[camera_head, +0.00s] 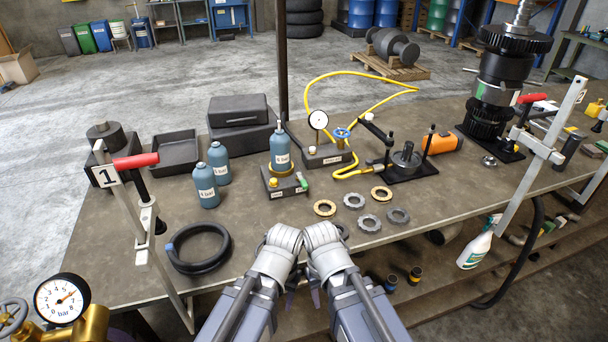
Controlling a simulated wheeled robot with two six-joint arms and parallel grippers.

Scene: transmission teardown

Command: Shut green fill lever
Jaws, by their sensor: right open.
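The green fill lever (302,181) is a small green piece at the right front of a black fill block (284,187) on the bench. Its exact angle is too small to tell. A blue-grey bottle (281,152) with a bar label stands upright on that block. My left gripper (291,296) and right gripper (315,293) are at the bottom middle, in front of the bench edge, side by side and apart from the lever. My wrists mostly hide their fingers. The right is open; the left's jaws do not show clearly. Nothing is visibly held.
Two more bottles (206,185) stand left of the block. A gauge block with a blue valve (341,133) and yellow hose is behind it. Several ring parts (354,200) lie to the right. A black ring (199,250) lies front left. Clamp posts (128,205) stand at both sides.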

